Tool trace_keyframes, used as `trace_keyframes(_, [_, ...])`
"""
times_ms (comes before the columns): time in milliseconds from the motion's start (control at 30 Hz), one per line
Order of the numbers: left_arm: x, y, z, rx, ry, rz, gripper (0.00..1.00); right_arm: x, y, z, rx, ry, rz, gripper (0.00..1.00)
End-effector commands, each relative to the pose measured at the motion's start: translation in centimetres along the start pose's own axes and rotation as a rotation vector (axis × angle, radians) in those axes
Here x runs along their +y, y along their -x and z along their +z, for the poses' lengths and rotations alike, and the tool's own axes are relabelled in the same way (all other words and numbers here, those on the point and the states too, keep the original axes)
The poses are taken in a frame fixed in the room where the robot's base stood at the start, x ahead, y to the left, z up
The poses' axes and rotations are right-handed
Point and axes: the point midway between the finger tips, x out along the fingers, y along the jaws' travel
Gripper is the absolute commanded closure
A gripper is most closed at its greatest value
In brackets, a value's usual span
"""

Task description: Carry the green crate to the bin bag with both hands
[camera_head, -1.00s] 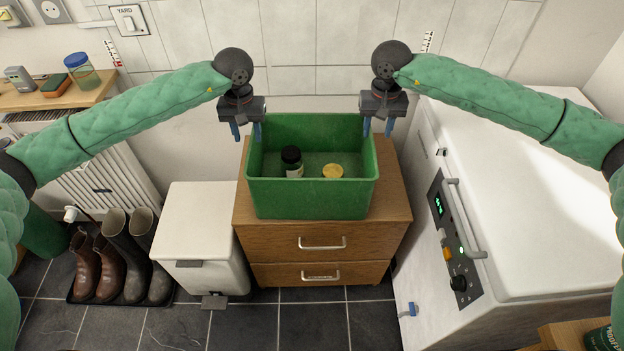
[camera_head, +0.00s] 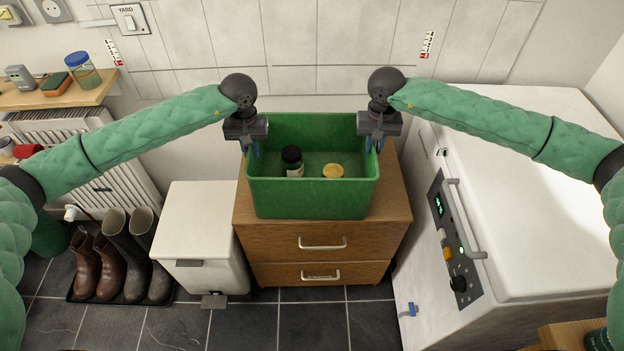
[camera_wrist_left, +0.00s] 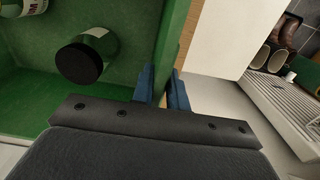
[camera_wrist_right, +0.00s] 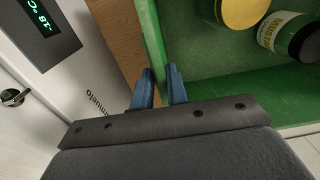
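The green crate (camera_head: 312,199) sits on a wooden drawer cabinet (camera_head: 322,240). Inside it are a dark-lidded jar (camera_head: 292,161) and a round yellow-topped item (camera_head: 333,171). My left gripper (camera_head: 250,149) is at the crate's left wall, with one blue finger inside and one outside; in the left wrist view its fingers (camera_wrist_left: 162,88) close on the rim. My right gripper (camera_head: 375,146) is at the right wall in the same way; its fingers (camera_wrist_right: 160,88) pinch the rim in the right wrist view. I cannot make out a bin bag.
A white pedal bin (camera_head: 203,235) stands left of the cabinet, with boots (camera_head: 120,255) on a tray beyond it. A large white appliance (camera_head: 520,190) with a handle stands close on the right. Dark tiled floor (camera_head: 280,325) lies clear in front.

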Motion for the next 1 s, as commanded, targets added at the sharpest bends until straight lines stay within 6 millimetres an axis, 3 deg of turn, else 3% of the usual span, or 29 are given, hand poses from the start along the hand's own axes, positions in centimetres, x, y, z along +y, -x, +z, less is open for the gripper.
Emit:
trace_keyframes(567, [0.0,0.4,-0.1,0.001,0.000,0.001,1.00,0.0,0.4,-0.1,0.002,0.000,-0.001,1.00])
trace_keyframes(1000, [0.0,3.0,-0.1,0.001,0.001,0.000,1.00,0.0,3.0,-0.1,0.002,0.000,-0.001,1.00])
